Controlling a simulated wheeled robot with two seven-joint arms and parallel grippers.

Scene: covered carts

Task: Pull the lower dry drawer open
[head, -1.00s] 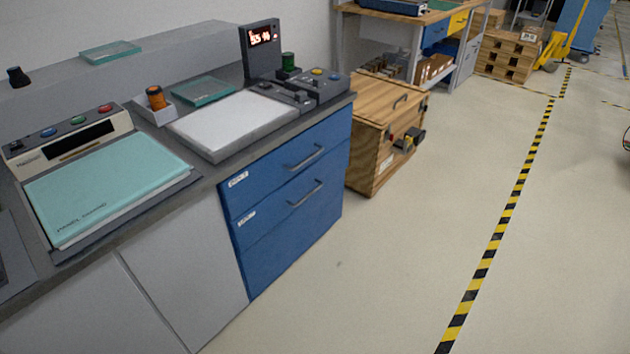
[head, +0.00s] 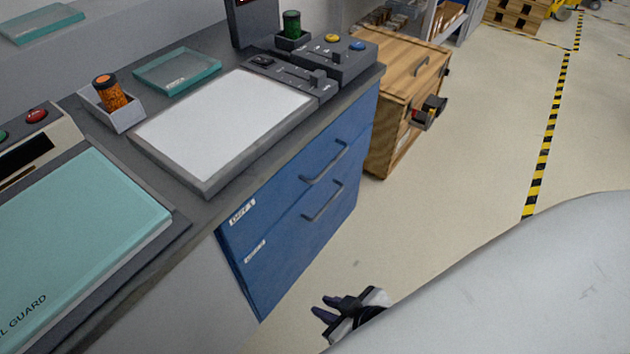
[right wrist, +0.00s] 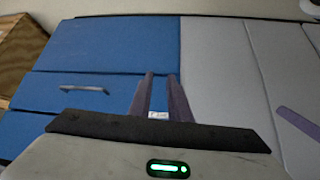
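The lower dry drawer (head: 288,248) is a blue front with a dark bar handle (head: 324,201) and a small white label. It sits shut, below the upper blue drawer (head: 298,185). My right gripper (head: 322,307) is low beside the blue unit, apart from the handles, with its fingers spread and empty. In the right wrist view, which looks upside down, the gripper (right wrist: 160,82) points at the blue front near its edge with the grey panel. One handle (right wrist: 85,89) shows left of the fingers, and a white label shows between them. My left gripper is out of view.
A wooden crate (head: 400,85) stands just beyond the blue unit. The countertop holds a white-topped device (head: 222,130) and an orange jar (head: 109,92). Open floor lies right of the drawers. My pale arm covers the lower right.

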